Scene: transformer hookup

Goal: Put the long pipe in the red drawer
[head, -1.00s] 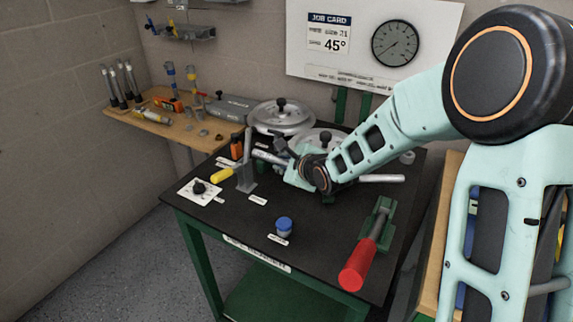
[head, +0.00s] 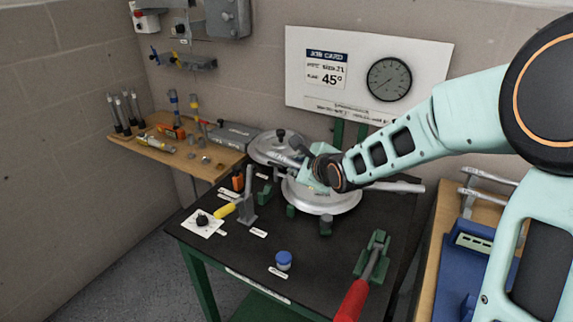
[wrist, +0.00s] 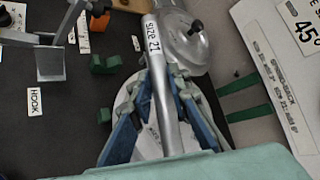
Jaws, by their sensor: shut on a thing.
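A long silver pipe (wrist: 160,80) marked "SIZE 21" runs between the blue fingers of my gripper (wrist: 158,75) in the wrist view. My gripper is shut on it. In the head view, my gripper (head: 312,166) holds the pipe (head: 402,187) roughly level above the black table, over a round metal disc. The pipe's right end sticks out past my wrist, and its middle is hidden by my gripper and arm. I see no red drawer in either view.
A wooden bench with a blue tray (head: 468,262) stands at right.

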